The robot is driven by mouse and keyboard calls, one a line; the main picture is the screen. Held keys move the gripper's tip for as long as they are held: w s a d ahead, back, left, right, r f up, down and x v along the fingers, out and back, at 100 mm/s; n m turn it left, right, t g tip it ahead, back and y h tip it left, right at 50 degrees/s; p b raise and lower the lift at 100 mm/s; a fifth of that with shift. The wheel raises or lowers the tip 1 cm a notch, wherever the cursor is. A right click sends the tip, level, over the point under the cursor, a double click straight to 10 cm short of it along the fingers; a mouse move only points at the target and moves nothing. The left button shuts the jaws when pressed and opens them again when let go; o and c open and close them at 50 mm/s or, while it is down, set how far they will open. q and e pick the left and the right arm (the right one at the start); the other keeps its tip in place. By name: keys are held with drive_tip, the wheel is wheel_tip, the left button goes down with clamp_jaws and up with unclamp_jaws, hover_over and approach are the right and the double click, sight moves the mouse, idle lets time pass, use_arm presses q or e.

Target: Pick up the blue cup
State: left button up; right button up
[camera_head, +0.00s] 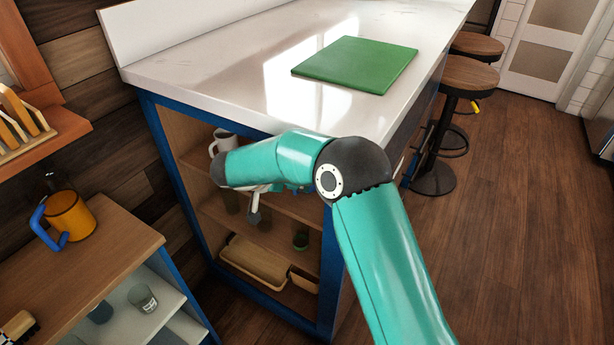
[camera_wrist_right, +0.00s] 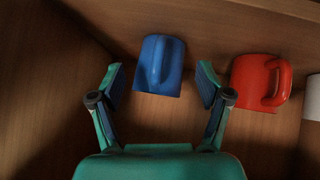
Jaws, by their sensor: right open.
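The blue cup (camera_wrist_right: 160,65) stands on a wooden shelf in the right wrist view, with its handle toward the camera. My right gripper (camera_wrist_right: 162,84) is open and empty. Its two fingers are spread to the left and right of the blue cup, with the cup just beyond the fingertips. In the head view my right arm reaches into the open side of the blue-framed counter unit and hides the blue cup. My left gripper is not in view.
A red mug (camera_wrist_right: 262,82) stands right of the blue cup, near my right finger. A white cup (camera_wrist_right: 313,97) is cut off at the edge. A green board (camera_head: 356,64) lies above.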

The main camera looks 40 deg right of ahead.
drive_tip(key=d, duration=0.1)
drive_tip(key=d+f, duration=0.2)
drive_tip(key=shift+w+d, duration=0.35)
drive_tip(key=c, duration=1.3)
